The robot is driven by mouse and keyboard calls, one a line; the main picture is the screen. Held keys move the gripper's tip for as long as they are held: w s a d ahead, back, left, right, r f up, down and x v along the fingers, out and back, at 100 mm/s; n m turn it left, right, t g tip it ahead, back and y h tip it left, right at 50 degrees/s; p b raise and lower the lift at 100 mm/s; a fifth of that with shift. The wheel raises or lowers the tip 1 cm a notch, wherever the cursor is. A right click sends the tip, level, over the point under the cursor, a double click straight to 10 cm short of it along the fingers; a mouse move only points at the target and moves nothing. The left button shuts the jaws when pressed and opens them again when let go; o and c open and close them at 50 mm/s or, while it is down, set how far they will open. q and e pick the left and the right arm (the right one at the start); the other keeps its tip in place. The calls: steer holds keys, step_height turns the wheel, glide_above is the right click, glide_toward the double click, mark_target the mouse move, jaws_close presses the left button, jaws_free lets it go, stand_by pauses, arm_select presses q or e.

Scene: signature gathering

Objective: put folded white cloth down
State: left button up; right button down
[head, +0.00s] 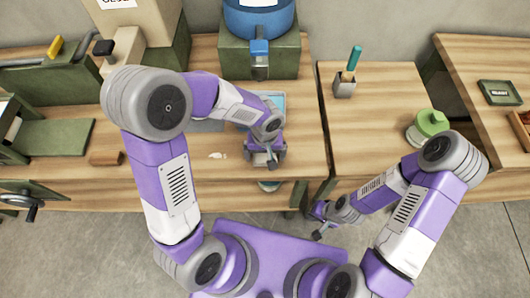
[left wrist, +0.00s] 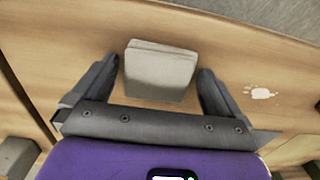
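The folded white cloth (left wrist: 160,70) looks like a small pale grey-white square with layered edges. In the left wrist view it lies between the spread fingers of my left gripper (left wrist: 157,88), with a visible gap on each side. Wooden tabletop shows around it. In the head view my left gripper (head: 263,158) is low over the table near its front edge; I cannot make out the cloth clearly there, as the gripper covers that spot. My right gripper (head: 322,228) hangs in front of the right table, over the floor; its finger opening cannot be made out.
A white stain (head: 217,155) marks the tabletop beside my left gripper. A light blue tray (head: 273,100) lies behind it, partly hidden by my arm. A brown block (head: 106,158) is at left. A pen cup (head: 344,86) and green stamp (head: 431,123) stand at right.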

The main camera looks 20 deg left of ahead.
mark_target(265, 155)
arm_select(q)
steer(key=shift+r, duration=0.2)
step_height(265, 155, up, 12)
steer(key=p, duration=0.3)
steer(key=shift+f, duration=0.1)
stand_by(0.5)
